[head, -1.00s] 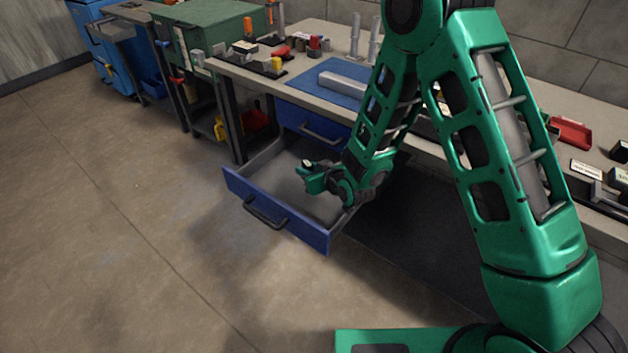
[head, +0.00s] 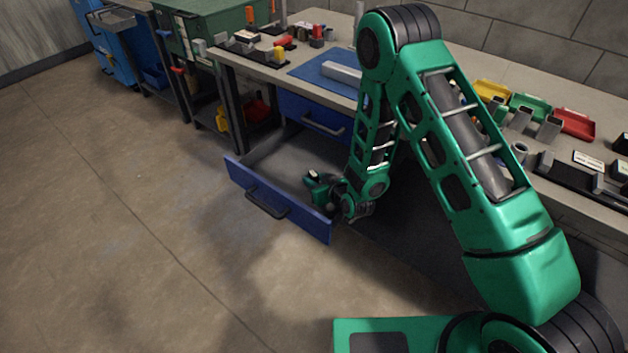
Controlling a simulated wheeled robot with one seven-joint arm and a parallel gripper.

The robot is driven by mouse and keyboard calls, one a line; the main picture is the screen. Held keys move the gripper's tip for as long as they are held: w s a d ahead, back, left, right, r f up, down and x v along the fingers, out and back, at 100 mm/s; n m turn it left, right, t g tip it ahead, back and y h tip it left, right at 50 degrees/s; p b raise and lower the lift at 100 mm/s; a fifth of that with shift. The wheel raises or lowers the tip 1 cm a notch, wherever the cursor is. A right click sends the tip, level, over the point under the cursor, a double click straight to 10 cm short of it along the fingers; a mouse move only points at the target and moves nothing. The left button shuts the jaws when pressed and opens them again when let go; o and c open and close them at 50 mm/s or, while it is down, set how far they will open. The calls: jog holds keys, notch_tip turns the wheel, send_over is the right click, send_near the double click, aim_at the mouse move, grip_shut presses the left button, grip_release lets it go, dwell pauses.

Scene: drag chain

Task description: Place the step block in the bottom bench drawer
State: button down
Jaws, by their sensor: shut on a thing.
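The bottom bench drawer (head: 250,184) is pulled well out below the bench, with its blue front and dark handle facing the open floor. Its grey inside shows to the left of my gripper. My gripper (head: 318,192) is low in the drawer opening, near its right side and behind the front panel. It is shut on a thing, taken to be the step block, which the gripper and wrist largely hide. I cannot tell whether the block touches the drawer floor.
A blue upper drawer (head: 313,119) is shut above the open one. The bench top (head: 345,38) carries a blue mat (head: 312,68) with a grey bar (head: 342,72), and coloured bins and small parts at the right. The floor (head: 130,220) in front is clear.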

jog(key=c, duration=1.4)
grip_release()
jog(key=v, duration=0.9)
jog(key=shift+s+d+r, duration=0.1)
jog(key=shift+s+r, duration=0.05)
jog(key=shift+s, duration=0.05)
jog(key=shift+s+d+r, duration=0.1)
jog(key=shift+s+d, duration=0.1)
jog(key=shift+s, duration=0.35)
jog(key=shift+s+d+r, duration=0.15)
jog(key=shift+s+r, duration=0.15)
jog(key=shift+r, duration=0.2)
jog(key=shift+r, duration=0.1)
